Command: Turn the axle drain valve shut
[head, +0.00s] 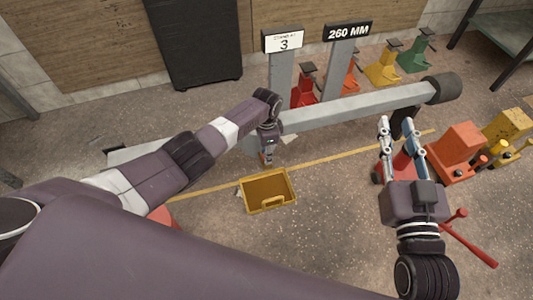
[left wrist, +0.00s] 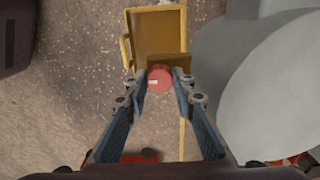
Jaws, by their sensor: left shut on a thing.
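The drain valve shows in the left wrist view as a red round knob (left wrist: 160,79) with a small white mark. My left gripper (left wrist: 157,73) is shut on it, with one finger on each side. In the head view my left gripper (head: 267,160) points down beside the left part of the long grey axle beam (head: 350,107), and it mostly hides the knob. My right gripper (head: 397,122) is open and empty, held at the right in front of the beam, with its two fingers apart.
A yellow bin (head: 267,206) stands on the floor below my left gripper. An orange-red jack (head: 456,150) and a yellow jack (head: 508,125) stand at the right. Several jacks line the back behind signs reading 3 (head: 283,41) and 260 MM (head: 348,31).

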